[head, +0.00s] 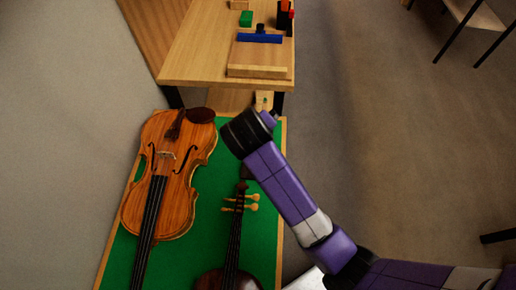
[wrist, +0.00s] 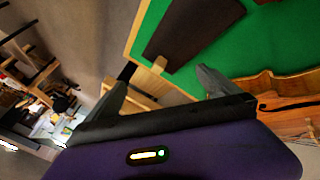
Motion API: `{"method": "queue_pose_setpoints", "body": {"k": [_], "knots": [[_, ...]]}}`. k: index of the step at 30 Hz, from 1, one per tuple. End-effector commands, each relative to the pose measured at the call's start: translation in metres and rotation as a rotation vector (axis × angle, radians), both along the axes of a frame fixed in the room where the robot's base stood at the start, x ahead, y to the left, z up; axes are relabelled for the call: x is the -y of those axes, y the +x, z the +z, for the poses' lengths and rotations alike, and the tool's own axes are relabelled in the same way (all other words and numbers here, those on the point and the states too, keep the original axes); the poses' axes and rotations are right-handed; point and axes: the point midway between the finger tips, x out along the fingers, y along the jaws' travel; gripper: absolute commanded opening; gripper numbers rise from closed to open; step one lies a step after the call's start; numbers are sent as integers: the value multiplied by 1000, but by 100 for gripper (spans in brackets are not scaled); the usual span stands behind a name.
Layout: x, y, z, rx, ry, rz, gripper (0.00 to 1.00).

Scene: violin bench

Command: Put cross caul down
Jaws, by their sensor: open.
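My gripper (wrist: 160,90) is open in the wrist view, with its two dark fingers spread and nothing clearly held. In the head view its fingers are mostly hidden by my wrist, over the far right corner of the green bench top (head: 205,195). A pale wooden bar (head: 258,71) lies along the near edge of the wooden table; it may be the cross caul, but I cannot be sure. A small pale wooden piece with dark spots (head: 263,100) shows just beyond my wrist. In the wrist view, pale wood (wrist: 148,80) shows beyond and between the fingers.
An orange-brown violin (head: 168,180) lies on the green top, with a darker instrument (head: 232,240) beside it. A dark tapered board (wrist: 190,30) lies there too. Open floor lies right.

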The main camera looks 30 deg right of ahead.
Motion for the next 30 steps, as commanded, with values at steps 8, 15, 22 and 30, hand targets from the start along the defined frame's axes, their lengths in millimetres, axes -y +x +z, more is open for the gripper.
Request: {"method": "queue_pose_setpoints", "body": {"k": [8,15,22,30], "knots": [[-19,-21,-11,59,348,-496,100],[-22,-28,-15,91,433,-698,100],[-17,-22,-34,94,437,-713,100],[-8,-14,-62,93,436,-712,100]]}}
